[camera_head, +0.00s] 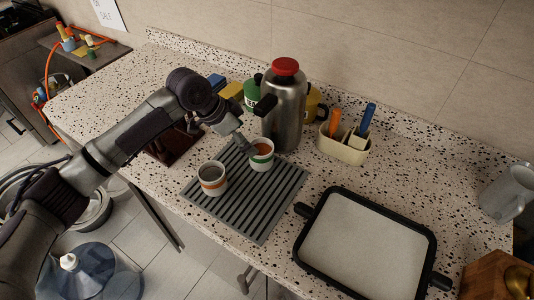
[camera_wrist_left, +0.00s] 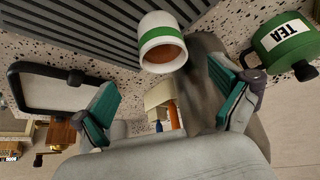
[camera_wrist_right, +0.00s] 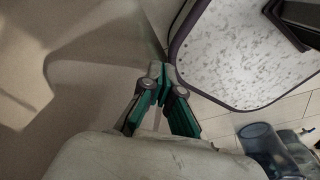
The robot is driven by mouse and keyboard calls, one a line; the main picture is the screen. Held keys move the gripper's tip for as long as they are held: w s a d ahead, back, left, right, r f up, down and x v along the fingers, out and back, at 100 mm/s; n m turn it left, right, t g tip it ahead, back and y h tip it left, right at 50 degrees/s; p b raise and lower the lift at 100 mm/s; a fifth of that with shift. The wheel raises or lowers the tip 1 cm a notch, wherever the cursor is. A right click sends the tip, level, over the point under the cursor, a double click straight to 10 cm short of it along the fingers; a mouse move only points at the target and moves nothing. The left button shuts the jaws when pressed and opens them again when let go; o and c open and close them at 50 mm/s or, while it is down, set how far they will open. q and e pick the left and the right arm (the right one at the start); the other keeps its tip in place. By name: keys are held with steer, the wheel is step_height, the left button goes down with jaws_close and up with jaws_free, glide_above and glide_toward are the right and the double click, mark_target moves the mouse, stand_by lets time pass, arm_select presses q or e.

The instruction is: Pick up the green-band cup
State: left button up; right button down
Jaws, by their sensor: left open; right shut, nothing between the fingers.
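The green-band cup (camera_head: 263,162), white with a brown inside, stands upright on the grey ribbed mat (camera_head: 258,224). My left gripper (camera_head: 243,143) is just to its left and a little above it in the head view. In the left wrist view the cup (camera_wrist_left: 158,33) is just beyond the open fingers of the left gripper (camera_wrist_left: 165,88), and nothing is held. An orange-band cup (camera_head: 212,187) stands beside it on the same mat. My right gripper (camera_wrist_right: 160,82) is shut and empty, away from the cups and outside the head view.
A steel flask (camera_head: 285,110) with a red lid stands close behind the cup. A green TEA canister (camera_wrist_left: 288,45) is near it. A utensil holder (camera_head: 343,147) and a black-rimmed tray (camera_head: 365,248) lie to the right. The speckled counter is clear between holder and tray.

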mark_target(258, 148)
arm_select(q)
steer(key=x, duration=0.3)
steer(key=shift+f+p, duration=0.2)
steer(key=shift+p, duration=0.15)
steer(key=x, duration=0.2)
steer(key=shift+w+d+f, duration=0.1)
steer(key=shift+d+f, duration=0.1)
steer(key=shift+d, duration=0.1)
steer(key=shift+w+d+f+p, duration=0.15)
steer(key=shift+d+f+p, duration=0.05)
steer(key=shift+f+p, duration=0.2)
steer(key=p+x, duration=0.1)
steer(key=x, duration=0.3)
steer(key=shift+w+a+f, duration=0.1)
steer(key=shift+w+f, duration=0.05)
steer(key=shift+f, duration=0.3)
steer(key=shift+r, duration=0.1)
steer(key=c, duration=1.4)
arm_select(e)
steer(key=r, duration=0.1)
steer(key=a+r, duration=0.2)
steer(key=shift+s+a+r, duration=0.1)
steer(key=shift+s, duration=0.2)
